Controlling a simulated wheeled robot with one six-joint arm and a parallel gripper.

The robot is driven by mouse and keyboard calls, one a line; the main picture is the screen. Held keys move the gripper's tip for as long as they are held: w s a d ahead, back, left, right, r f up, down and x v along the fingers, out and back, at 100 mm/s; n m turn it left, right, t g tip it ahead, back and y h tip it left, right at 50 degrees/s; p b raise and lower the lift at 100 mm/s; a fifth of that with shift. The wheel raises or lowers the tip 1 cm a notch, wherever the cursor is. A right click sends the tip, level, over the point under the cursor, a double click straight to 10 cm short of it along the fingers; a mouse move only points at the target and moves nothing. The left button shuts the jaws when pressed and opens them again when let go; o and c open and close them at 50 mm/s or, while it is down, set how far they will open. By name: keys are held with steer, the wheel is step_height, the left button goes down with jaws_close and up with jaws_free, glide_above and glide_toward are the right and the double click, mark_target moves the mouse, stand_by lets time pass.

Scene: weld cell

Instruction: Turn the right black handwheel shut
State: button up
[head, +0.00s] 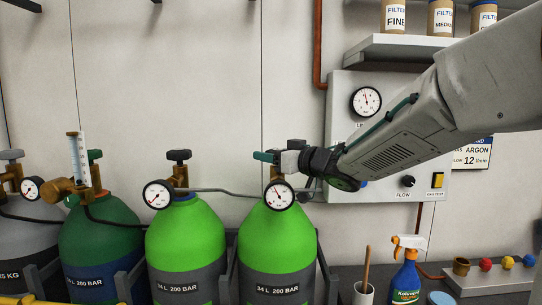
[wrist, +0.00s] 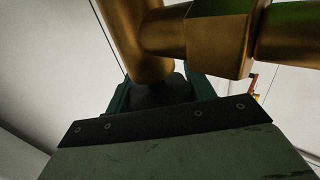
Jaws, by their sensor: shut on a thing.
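The right bright green cylinder (head: 275,240) stands upright with a round gauge (head: 279,194) at its neck. Its black handwheel is hidden by my gripper in the head view. In the wrist view the dark handwheel (wrist: 155,93) sits between my green fingers, against the brass valve body (wrist: 140,40). My gripper (head: 274,157) reaches in from the right at the top of this cylinder and is shut on the handwheel. The left bright green cylinder (head: 186,240) has a similar black handwheel (head: 179,156), free of my gripper.
A dark green cylinder (head: 98,240) with a brass flowmeter (head: 80,160) and a grey cylinder (head: 20,240) stand at left. A grey panel (head: 340,130) is on the wall behind my arm. A spray bottle (head: 406,280) and a cup (head: 363,293) stand at lower right.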

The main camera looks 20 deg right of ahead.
steer(key=shift+d+m+t+h, duration=0.1)
steer(key=shift+m+t+h, duration=0.6)
steer(key=shift+m+h, duration=0.5)
steer(key=shift+w+h, duration=0.1)
steer(key=shift+h, duration=0.3)
steer(key=o, duration=1)
steer(key=v, duration=0.8)
steer(key=shift+w, duration=0.1)
steer(key=shift+c, duration=0.2)
